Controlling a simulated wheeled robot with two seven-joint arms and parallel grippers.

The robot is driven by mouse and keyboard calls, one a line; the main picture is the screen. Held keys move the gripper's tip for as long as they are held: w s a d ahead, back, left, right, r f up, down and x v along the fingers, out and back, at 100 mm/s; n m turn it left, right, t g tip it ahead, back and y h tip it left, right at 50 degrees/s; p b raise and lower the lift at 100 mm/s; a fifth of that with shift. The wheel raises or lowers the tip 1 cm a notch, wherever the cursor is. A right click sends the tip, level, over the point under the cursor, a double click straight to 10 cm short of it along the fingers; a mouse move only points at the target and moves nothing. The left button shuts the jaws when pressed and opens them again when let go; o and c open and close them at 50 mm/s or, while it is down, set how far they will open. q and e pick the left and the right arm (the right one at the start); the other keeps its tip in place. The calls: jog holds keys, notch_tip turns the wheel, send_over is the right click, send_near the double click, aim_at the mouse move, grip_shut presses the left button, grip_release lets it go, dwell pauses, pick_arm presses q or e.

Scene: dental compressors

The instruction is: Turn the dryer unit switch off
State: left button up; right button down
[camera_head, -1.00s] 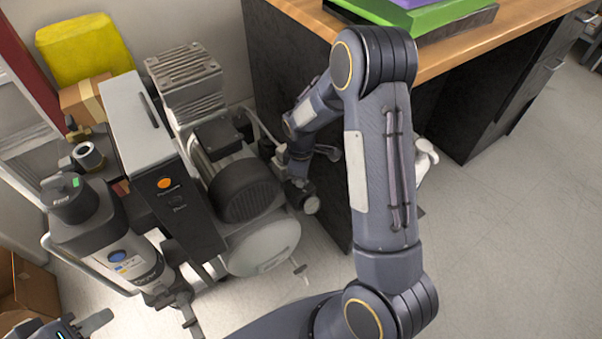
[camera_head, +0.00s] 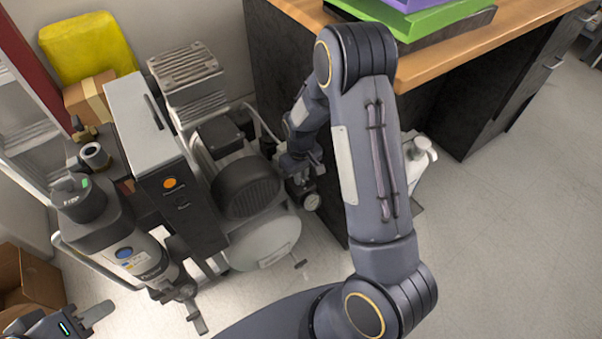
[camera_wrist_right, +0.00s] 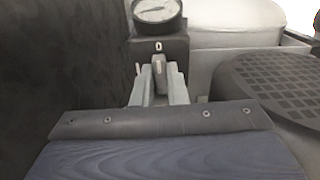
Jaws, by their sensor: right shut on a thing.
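In the right wrist view, a dark switch box (camera_wrist_right: 174,47) carries a white "0" mark and a small upright switch (camera_wrist_right: 157,68) below it. My right gripper (camera_wrist_right: 158,80) is shut on this switch, with one pale finger on each side of it. A round pressure gauge (camera_wrist_right: 157,10) sits just above the box. In the head view, my right gripper (camera_head: 304,177) is at the right side of the compressor (camera_head: 245,188), partly hidden by my own arm; the switch cannot be made out there. My left gripper (camera_head: 80,320) is at the bottom left corner, partly cut off, away from the machines.
A tall grey-and-black unit (camera_head: 150,140) with an orange button and a cylindrical unit (camera_head: 125,255) stand left of the compressor. A wooden-topped desk (camera_head: 470,55) stands close on the right. A cardboard box (camera_head: 28,280) is at lower left. Floor at right is clear.

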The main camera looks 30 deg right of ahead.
jog(key=shift+m, duration=0.3)
jog(key=c, duration=1.4)
grip_release()
jog(key=shift+c, duration=0.2)
notch_tip(320, 180, up, 7)
jog(key=shift+f+p, duration=0.1)
jog(key=shift+p, duration=1.1)
jog(key=shift+r, duration=0.5)
